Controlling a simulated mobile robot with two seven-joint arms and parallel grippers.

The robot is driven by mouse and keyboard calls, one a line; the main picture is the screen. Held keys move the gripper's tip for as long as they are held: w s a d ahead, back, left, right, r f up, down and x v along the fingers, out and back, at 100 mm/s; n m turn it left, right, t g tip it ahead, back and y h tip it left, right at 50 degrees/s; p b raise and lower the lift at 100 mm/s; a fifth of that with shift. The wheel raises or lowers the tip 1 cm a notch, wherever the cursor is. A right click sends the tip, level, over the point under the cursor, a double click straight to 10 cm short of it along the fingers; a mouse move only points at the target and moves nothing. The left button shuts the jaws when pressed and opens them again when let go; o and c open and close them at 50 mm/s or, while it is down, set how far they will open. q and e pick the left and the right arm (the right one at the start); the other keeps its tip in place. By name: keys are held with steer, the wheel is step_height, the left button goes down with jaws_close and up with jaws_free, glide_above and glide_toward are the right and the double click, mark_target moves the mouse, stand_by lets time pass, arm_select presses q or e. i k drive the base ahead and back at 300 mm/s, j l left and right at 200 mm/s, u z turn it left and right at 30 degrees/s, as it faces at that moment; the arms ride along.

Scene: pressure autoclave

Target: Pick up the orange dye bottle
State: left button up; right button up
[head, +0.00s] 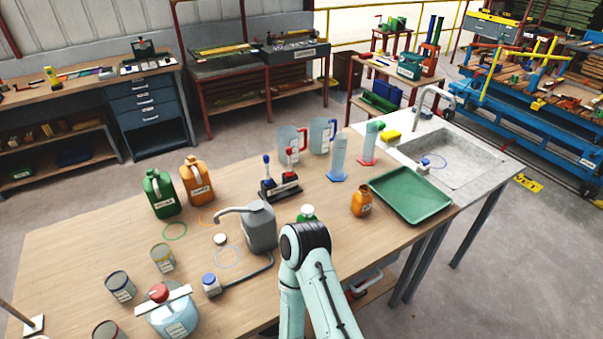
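An orange jug (196,180) with a handle and a pale label stands upright on the wooden table, just right of a similar green jug (160,194). A smaller orange-brown bottle (362,200) with a label stands farther right, beside the green tray. The labels are too small to read, so I cannot tell which one is the dye bottle. One of my arms shows at the bottom middle, its bent joint in front of the table. Neither gripper is in view, and both orange containers stand free of my arm.
A grey can with a spout (261,228) stands behind my arm. Clear jugs (321,135), cylinders (338,158) and a green tray (411,194) are farther right, near the sink (452,158). Tins and a large lidded pot (170,316) occupy the front left. The table's far left is bare.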

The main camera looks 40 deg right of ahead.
mark_target(361, 202)
steer(key=k+l+z, duration=0.1)
steer(key=z, duration=1.85)
steer(key=i+l+u, duration=0.2)
steer(key=l+u, duration=0.2)
steer(key=l, duration=0.75)
steer(key=l+u, duration=0.35)
steer(key=l, duration=0.85)
